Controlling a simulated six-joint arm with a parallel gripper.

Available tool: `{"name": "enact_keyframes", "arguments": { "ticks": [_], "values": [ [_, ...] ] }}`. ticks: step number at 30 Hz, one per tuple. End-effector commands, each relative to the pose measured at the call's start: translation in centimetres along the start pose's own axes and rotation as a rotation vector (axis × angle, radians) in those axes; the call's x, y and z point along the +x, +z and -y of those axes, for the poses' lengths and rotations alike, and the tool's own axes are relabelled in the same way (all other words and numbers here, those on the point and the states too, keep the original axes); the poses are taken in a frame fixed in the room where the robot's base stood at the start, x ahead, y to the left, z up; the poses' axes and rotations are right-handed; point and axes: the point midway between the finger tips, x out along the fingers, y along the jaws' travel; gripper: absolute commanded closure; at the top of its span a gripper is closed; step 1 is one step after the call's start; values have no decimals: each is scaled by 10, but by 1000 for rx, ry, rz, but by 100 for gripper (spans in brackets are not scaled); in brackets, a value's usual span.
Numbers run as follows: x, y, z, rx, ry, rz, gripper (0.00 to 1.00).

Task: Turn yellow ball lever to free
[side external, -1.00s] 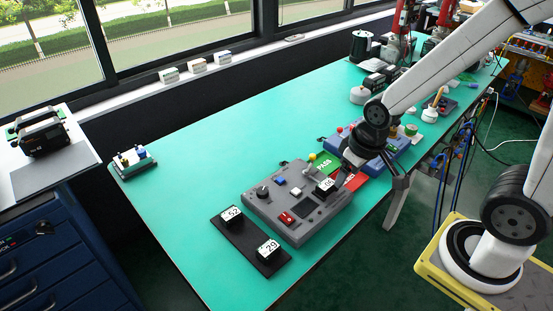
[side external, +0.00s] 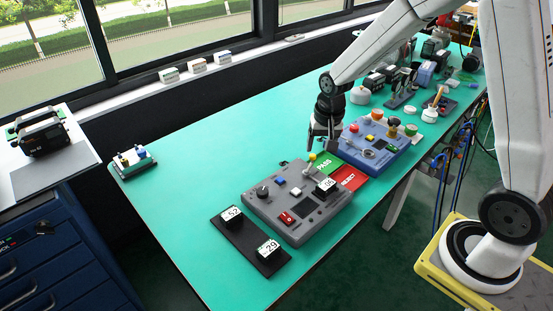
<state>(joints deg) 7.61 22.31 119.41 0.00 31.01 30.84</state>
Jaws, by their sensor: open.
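The yellow ball lever (side external: 312,157) stands at the back right edge of the grey control box (side external: 262,212). Its ball shows just below my gripper's fingers, and its stem is small and hard to make out. My gripper (side external: 322,148) points down, open and empty, close above and slightly right of the ball. I cannot tell whether a finger touches it. The label for the free position is not readable here.
The grey box also carries a black knob, a blue button, a red switch and a block marked with a number. A black tray (side external: 235,246) holds two numbered blocks. Green PASS (side external: 326,164) and red REJECT (side external: 349,180) pads and a blue box (side external: 378,148) lie to the right.

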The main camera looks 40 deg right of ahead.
Motion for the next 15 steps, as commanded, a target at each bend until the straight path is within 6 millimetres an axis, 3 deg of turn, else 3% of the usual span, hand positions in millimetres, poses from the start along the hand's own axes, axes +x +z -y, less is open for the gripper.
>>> {"name": "enact_keyframes", "arguments": {
  "ticks": [6, 15],
  "values": [
    [29, -53, -1, 300, 35, 35, 32],
    [70, -108, -14, 671, 86, 68, 32]
  ]
}}
